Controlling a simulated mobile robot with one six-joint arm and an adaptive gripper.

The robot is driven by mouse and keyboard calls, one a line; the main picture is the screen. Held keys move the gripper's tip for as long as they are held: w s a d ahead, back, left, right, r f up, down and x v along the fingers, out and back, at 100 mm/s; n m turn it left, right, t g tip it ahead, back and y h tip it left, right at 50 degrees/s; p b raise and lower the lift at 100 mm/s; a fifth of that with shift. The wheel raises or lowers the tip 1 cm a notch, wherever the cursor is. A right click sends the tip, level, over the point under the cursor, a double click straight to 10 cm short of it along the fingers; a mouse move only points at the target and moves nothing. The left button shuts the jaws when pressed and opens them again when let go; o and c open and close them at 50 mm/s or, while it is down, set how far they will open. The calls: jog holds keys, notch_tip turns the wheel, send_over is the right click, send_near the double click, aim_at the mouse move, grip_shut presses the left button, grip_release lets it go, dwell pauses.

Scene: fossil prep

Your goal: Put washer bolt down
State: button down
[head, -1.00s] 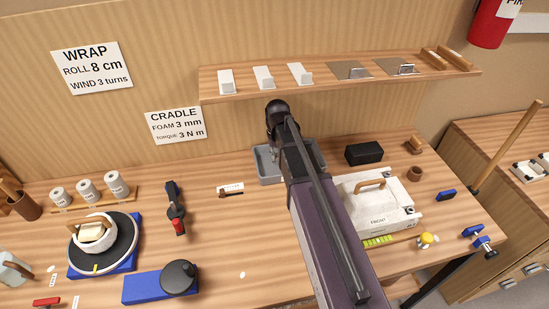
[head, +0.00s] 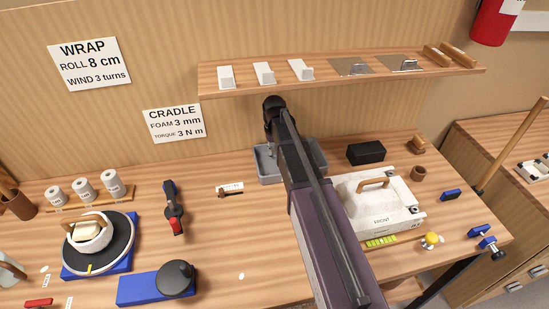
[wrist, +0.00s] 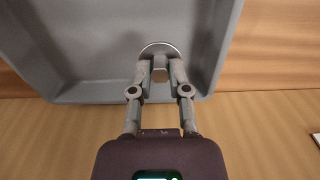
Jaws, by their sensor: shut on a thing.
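In the wrist view my gripper (wrist: 160,75) is shut on the washer bolt (wrist: 159,47), a small part with a round, pale-rimmed disc showing just past the fingertips. The bolt is over the inside of a grey tray (wrist: 95,92), near its wall; I cannot tell whether it touches the tray floor. In the head view the grey tray (head: 267,173) stands on the bench against the back wall. My arm covers the middle of the tray and hides the fingertips and the bolt there.
A black box (head: 366,153) and a white plaster block with a handle (head: 380,205) stand right of the tray. A small brush-like tool (head: 229,194) lies to its left. A shelf (head: 330,78) with several brackets hangs above.

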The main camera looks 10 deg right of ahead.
aim_at(274, 155)
jog(key=shift+f, duration=0.15)
notch_tip(274, 155, down, 3)
jog(key=b, duration=0.3)
jog(key=shift+w+f+b, duration=0.25)
jog(key=shift+f+b, duration=0.1)
jog(key=shift+b, duration=0.1)
jog(key=shift+f, duration=0.15)
jog(key=c, duration=0.6)
grip_release()
jog(key=shift+r, duration=0.2)
notch_tip(274, 155, up, 8)
jog(key=p, duration=0.7)
jog(key=shift+f, duration=0.25)
